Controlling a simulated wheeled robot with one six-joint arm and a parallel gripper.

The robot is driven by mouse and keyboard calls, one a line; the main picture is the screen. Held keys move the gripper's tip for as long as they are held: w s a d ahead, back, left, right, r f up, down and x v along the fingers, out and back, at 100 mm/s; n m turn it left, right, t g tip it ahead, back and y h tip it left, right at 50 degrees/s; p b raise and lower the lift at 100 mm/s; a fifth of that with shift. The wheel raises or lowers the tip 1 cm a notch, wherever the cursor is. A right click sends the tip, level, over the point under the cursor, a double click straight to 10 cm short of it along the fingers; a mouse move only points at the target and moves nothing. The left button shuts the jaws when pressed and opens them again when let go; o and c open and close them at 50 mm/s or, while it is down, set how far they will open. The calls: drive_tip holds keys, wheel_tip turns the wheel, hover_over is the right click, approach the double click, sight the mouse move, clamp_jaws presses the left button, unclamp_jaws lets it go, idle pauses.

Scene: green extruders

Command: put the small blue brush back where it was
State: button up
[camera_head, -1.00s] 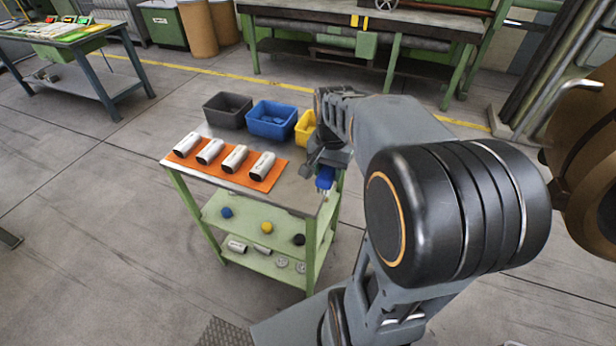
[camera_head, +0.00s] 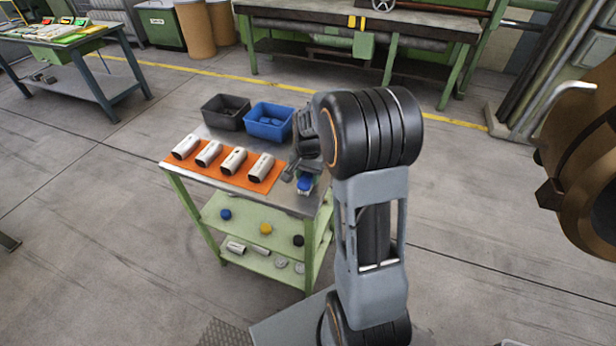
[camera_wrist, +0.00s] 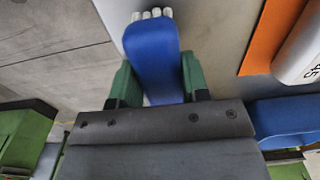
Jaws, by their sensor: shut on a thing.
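The small blue brush (camera_wrist: 152,55) is held between the green fingertips of my gripper (camera_wrist: 155,85) in the wrist view. Its pale bristles (camera_wrist: 152,14) point away from my gripper. In the head view the brush (camera_head: 305,185) shows as a small blue piece at the right end of the cart's metal top (camera_head: 298,204). My gripper (camera_head: 302,178) is just above that end, right of the orange mat. I cannot tell whether the brush touches the top.
The orange mat (camera_head: 208,172) carries several white cylinders. A dark bin (camera_head: 226,122) and a blue bin (camera_head: 270,137) stand behind it. The green lower shelf (camera_head: 250,229) holds blue, yellow and black round pieces.

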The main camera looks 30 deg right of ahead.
sight(308, 174)
drive_tip(key=shift+f, duration=0.45)
drive_tip(key=shift+f, duration=0.1)
drive_tip(key=o, duration=0.9)
wheel_tip(308, 174, up, 12)
drive_tip(key=s+a+n+t, duration=0.1)
drive_tip(key=s+a+n, duration=0.4)
drive_tip(key=s, duration=0.3)
drive_tip(key=s+a+n+t, duration=0.2)
drive_tip(key=s+a+n, duration=0.2)
drive_tip(key=s, duration=0.4)
drive_tip(key=shift+a+n+t, duration=0.3)
drive_tip(key=shift+a+n, duration=0.05)
drive_tip(key=shift+n, duration=0.05)
